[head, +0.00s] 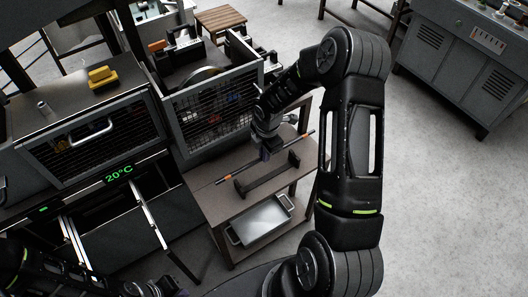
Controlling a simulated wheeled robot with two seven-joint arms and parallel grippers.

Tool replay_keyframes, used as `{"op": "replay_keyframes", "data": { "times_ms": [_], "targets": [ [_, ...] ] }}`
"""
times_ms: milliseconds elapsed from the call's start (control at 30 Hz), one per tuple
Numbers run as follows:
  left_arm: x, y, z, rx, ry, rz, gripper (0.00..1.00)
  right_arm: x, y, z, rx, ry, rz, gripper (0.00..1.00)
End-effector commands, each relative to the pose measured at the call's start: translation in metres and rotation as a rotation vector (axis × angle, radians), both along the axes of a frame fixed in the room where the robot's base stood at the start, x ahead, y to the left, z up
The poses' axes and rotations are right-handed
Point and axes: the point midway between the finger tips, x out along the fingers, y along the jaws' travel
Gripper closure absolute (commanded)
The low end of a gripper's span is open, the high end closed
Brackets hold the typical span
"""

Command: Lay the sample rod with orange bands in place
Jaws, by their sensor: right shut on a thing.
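The sample rod (285,147) is thin and dark with orange bands near its ends. My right gripper (265,154) is shut on it near its middle and holds it slanted across the picture, over the small brown table (208,188). A dark rest (266,180) with a raised upright at each end stands on this table. The rod appears just behind and above the rest, roughly parallel to it; whether they touch I cannot tell. My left gripper (152,289) is at the bottom edge, partly cut off and dark, so its jaws are unclear.
A metal tray (260,221) sits on the table's lower shelf. A machine with a mesh guard (213,117) stands behind the table. To the left is a unit with a 20°C display (119,172) and open drawers. A grey control cabinet (465,60) is far right. Floor on the right is clear.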

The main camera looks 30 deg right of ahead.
Motion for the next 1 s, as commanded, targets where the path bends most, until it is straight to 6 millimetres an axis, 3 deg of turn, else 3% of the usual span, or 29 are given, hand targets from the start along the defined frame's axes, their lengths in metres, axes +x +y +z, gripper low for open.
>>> {"op": "replay_keyframes", "data": {
  "times_ms": [267, 800, 1000],
  "targets": [
    [0.001, -0.001, -0.013, -0.003, -0.005, -0.001, 1.0, 0.0, 0.0, -0.015, 0.0, -0.002, 0.0, 1.0],
    [0.007, -0.004, -0.055, -0.015, -0.023, -0.006, 1.0, 0.0, 0.0, -0.072, 0.0, -0.002, 0.0, 1.0],
    [0.008, -0.005, -0.063, -0.018, -0.027, -0.007, 1.0, 0.0, 0.0, -0.083, -0.001, -0.002, 0.0, 1.0]
  ]
}}
